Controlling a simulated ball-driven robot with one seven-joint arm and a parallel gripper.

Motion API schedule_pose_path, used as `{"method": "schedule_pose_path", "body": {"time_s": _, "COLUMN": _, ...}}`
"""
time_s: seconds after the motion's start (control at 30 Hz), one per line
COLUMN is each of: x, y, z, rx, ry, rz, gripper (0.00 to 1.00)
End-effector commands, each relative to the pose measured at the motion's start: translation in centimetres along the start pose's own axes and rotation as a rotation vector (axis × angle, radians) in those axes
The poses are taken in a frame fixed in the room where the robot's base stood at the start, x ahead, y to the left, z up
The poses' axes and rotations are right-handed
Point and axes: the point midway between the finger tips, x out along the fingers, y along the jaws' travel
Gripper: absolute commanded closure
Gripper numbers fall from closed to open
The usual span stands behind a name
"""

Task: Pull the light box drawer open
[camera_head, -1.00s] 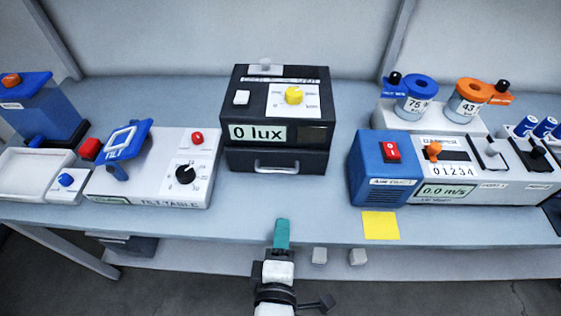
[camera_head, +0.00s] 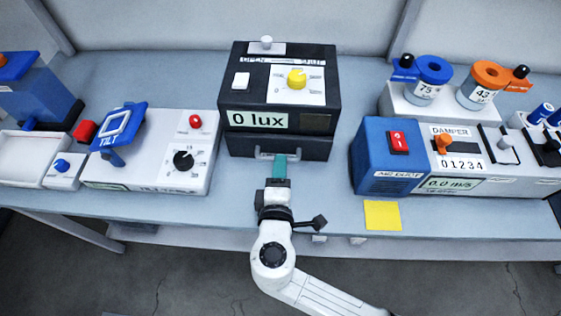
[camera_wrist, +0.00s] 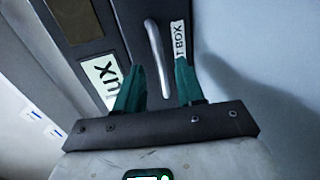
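The black light box (camera_head: 240,97) reads "0 lux" and stands at the middle of the bench. Its drawer (camera_head: 241,146) is the dark lower part and looks shut. The drawer has a grey bar handle (camera_head: 265,154). My gripper (camera_head: 279,160) with green fingers is in front of the drawer and partly covers the handle in the head view. In the wrist view, my gripper (camera_wrist: 160,66) is open, with one finger on each side of the handle (camera_wrist: 154,45). I see a gap between the handle and each finger. A "BOX" label (camera_wrist: 178,41) is beside the handle.
The tilt table (camera_head: 150,175) stands to the left and the blue air duct unit (camera_head: 378,172) to the right. A yellow note (camera_head: 382,215) lies near the bench's front edge. Bare bench (camera_head: 230,200) lies in front of the light box.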

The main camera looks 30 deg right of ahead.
Motion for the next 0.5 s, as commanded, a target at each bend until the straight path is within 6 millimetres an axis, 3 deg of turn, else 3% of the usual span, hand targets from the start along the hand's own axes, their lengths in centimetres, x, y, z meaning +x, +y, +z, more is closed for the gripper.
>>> {"method": "schedule_pose_path", "body": {"time_s": 0.2, "x": 1.7, "y": 0.0, "z": 0.0, "rx": 0.001, "ry": 0.001, "rz": -0.001, "gripper": 0.62}}
{"method": "schedule_pose_path", "body": {"time_s": 0.5, "x": 1.9, "y": 0.0, "z": 0.0, "rx": 0.001, "ry": 0.000, "rz": -0.001, "gripper": 0.62}}
